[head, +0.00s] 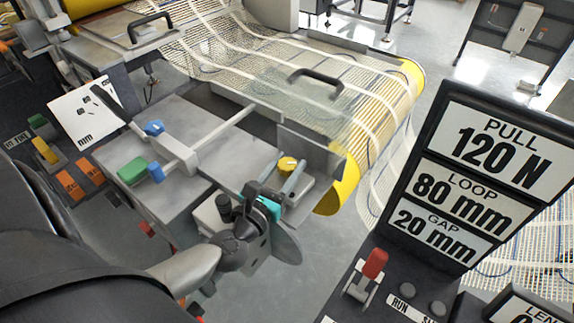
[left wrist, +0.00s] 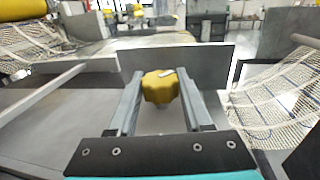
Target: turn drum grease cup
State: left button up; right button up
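The drum grease cup shows as a yellow faceted knob (head: 288,164) at the end of the drum frame. A short pale mark lies on its top in the left wrist view (left wrist: 160,87). My left gripper (head: 291,167) reaches it, with one grey finger on each side. In the left wrist view the two fingertips (left wrist: 160,76) flank the knob very closely. I cannot tell whether they press on it or leave a thin gap. The knob's underside is hidden. My right gripper is not in view.
A yellow roller (head: 408,85) with mesh over it lies behind the cup. A grey upright plate (left wrist: 190,65) stands just beyond the knob. A sign panel (head: 480,180) and a console with a red lever (head: 375,263) stand at right. A grey table with a sliding bar (head: 222,132) lies at left.

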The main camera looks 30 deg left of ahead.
aim_at(282, 174)
pick_arm(q)
jog(key=o, duration=0.5)
jog(key=shift+c, duration=0.2)
jog(key=s, duration=0.4)
jog(key=s+b, duration=0.1)
jog(key=s, duration=0.1)
jog(key=shift+d, duration=0.25)
jog(key=shift+s, duration=0.7)
jog(key=shift+s+d, duration=0.1)
